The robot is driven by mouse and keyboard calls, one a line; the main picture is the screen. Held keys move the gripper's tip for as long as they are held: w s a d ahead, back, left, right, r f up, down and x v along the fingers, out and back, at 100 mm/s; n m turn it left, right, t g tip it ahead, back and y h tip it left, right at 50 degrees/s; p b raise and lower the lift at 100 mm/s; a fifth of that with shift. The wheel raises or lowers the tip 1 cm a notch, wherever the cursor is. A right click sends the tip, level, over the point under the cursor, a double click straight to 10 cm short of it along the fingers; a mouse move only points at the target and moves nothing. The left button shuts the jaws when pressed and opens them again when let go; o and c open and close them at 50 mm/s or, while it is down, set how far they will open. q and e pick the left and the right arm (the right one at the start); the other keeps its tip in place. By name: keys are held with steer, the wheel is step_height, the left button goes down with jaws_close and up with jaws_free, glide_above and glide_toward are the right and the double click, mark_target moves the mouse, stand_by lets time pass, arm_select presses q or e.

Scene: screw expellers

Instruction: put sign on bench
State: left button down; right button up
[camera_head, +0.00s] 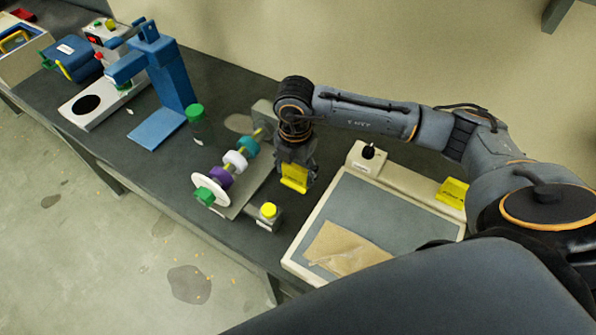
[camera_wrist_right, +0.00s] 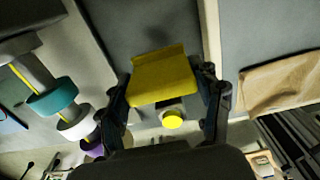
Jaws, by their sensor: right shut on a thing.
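A yellow sign (camera_head: 294,178) is between the fingers of my right gripper (camera_head: 297,176), which is shut on it. In the right wrist view the sign (camera_wrist_right: 163,77) spans between the two fingertips (camera_wrist_right: 168,92). The gripper is over the dark bench (camera_head: 232,213), between the screw expeller and the grey-topped tray. I cannot tell whether the sign touches the bench. A second yellow sign (camera_head: 452,192) lies at the right, on the tray's pale back edge. My left gripper is not in view.
The screw expeller with coloured rings (camera_head: 235,160) stands left of the gripper. A small block with a yellow knob (camera_head: 268,210) is at the bench's front. The tray (camera_head: 313,215) holds a brown bag (camera_head: 345,248).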

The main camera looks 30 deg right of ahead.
mark_target(298, 178)
steer(key=shift+w+d+f, duration=0.4)
steer(key=shift+w+f, duration=0.05)
steer(key=shift+f, duration=0.3)
steer(key=f, duration=0.1)
steer(key=f+p, duration=0.2)
steer(key=shift+w+d+f, duration=0.2)
steer(key=shift+d+f, duration=0.05)
steer(key=shift+f, duration=0.3)
steer(key=o, duration=1)
